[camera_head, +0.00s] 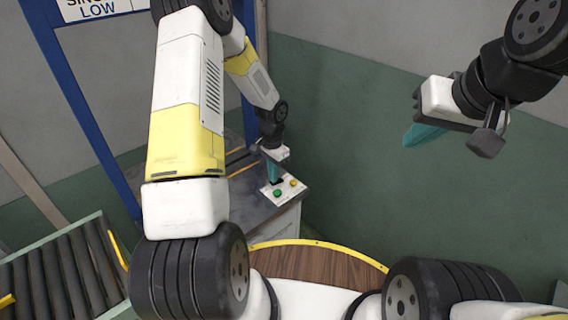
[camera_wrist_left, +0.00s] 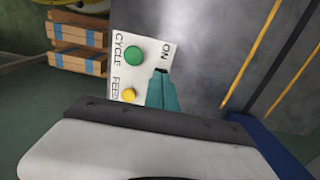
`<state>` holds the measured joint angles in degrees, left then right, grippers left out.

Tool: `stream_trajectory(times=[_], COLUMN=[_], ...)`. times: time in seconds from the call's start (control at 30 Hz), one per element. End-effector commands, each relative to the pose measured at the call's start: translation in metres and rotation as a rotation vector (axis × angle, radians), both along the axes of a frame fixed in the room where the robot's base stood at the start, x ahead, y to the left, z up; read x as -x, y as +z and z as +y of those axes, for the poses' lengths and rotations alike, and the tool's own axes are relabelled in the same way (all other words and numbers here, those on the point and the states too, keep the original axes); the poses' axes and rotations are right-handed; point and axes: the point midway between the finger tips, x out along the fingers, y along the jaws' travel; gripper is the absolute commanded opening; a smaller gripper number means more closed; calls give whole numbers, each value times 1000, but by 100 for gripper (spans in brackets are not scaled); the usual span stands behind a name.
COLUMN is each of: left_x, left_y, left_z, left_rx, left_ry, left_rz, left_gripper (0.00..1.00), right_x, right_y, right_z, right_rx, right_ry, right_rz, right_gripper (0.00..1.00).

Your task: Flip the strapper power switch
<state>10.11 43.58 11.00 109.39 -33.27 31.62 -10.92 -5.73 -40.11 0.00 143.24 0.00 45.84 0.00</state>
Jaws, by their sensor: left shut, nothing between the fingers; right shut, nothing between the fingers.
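The white control panel (camera_head: 287,196) sits on top of the grey machine cabinet, with a green button (camera_head: 277,193) and a yellow button (camera_head: 293,182). In the left wrist view the panel (camera_wrist_left: 148,38) shows the green button (camera_wrist_left: 134,56) marked CYCLE, the yellow button (camera_wrist_left: 128,94) marked FEED, and the word ON. My left gripper (camera_head: 275,180) is shut and empty, its teal fingertips over the panel just by ON; they also show in the left wrist view (camera_wrist_left: 161,80). The power switch is not distinguishable, probably hidden behind the fingers. My right gripper (camera_head: 408,138) is shut and empty, raised at the right.
A blue machine frame (camera_head: 80,110) stands behind my left arm. A roller conveyor (camera_head: 60,280) lies at the lower left. A stack of wooden pieces with blue bands (camera_wrist_left: 80,40) shows in the left wrist view. Space around my right gripper is clear before the green wall.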

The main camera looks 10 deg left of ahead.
Motion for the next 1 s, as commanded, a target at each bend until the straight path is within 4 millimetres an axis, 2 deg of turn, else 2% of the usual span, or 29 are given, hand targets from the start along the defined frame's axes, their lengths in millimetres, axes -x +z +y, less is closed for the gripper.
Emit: stream_trajectory(times=[0.67,0.77,1.0], left_x=[0,0,-1], left_y=[-10,-9,9], left_z=[0,0,0], left_rx=[1,0,0], left_ry=[0,0,0], left_rz=[-1,-1,-3], left_gripper=[0,0,0], right_x=[0,0,0], right_y=[0,0,0], right_z=[0,0,0], right_rx=[0,0,0], right_ry=[0,0,0], right_rz=[0,0,0], right_gripper=[0,0,0])
